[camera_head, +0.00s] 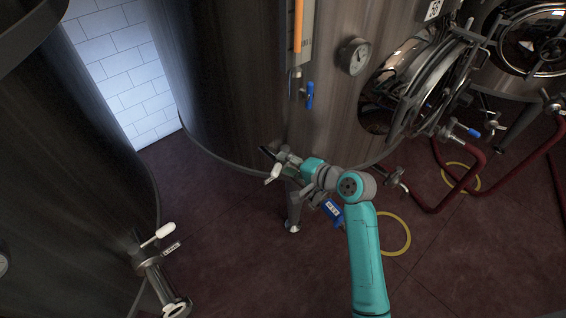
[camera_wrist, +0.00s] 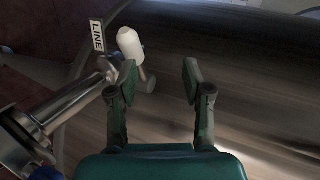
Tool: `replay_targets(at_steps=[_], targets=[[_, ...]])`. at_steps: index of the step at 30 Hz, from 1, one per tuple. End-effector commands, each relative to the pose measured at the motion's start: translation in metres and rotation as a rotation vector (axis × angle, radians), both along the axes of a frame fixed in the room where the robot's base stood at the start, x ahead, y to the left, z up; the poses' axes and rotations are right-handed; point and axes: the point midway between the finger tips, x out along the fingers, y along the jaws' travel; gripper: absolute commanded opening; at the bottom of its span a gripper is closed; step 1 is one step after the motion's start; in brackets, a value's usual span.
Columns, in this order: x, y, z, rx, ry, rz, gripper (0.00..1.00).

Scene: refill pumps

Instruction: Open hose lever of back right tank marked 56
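A white-handled lever (camera_head: 273,174) sits low at the tank's front, beside my gripper (camera_head: 275,156). In the wrist view my gripper (camera_wrist: 160,75) is open and empty, with two dark fingers apart. The white handle (camera_wrist: 130,44) is just beyond the left finger, next to a plate reading LINE (camera_wrist: 97,36). I cannot tell whether they touch. A blue tag or handle (camera_head: 333,211) is below my wrist, its text unreadable.
A dark tank (camera_head: 60,170) fills the left, with a white lever (camera_head: 158,235) on its pipe. A gauge (camera_head: 354,56), a blue lever (camera_head: 309,95) and a round hatch (camera_head: 430,85) are on tank 56. Red hoses (camera_head: 470,180) lie right. Floor is clear at lower middle.

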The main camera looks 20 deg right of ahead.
Motion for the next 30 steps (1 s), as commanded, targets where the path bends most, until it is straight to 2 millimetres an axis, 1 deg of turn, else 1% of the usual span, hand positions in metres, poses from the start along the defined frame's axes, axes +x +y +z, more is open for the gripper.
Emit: replay_targets(at_steps=[30], targets=[[-0.052, -0.029, 0.015, -0.001, 0.005, -0.001, 0.50]])
